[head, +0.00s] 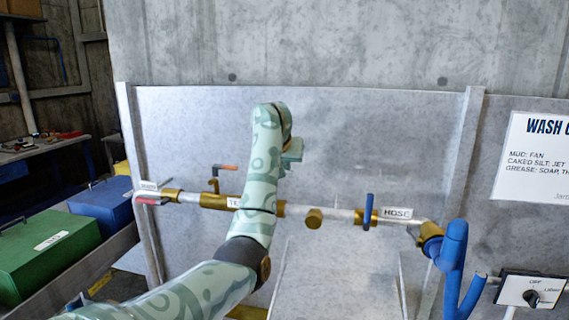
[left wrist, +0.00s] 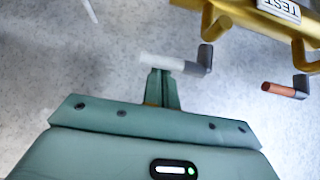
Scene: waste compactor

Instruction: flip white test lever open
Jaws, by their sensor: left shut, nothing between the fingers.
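The white test lever (left wrist: 165,62) shows in the left wrist view, with a grey elbow at its right end joined to a brass fitting. In the head view it is hidden behind my left arm. My left gripper (left wrist: 161,78) is shut and empty. Its fingertips are at the white lever's underside in the picture; I cannot tell whether they touch it. The TEST label (left wrist: 281,8) sits on the brass body. My right gripper is not in view.
An orange-handled lever (left wrist: 280,89) is close on the right in the left wrist view. The pipe also carries a red handle (head: 150,201) at the left and a blue HOSE lever (head: 368,209) at the right. A metal panel (head: 370,140) stands behind.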

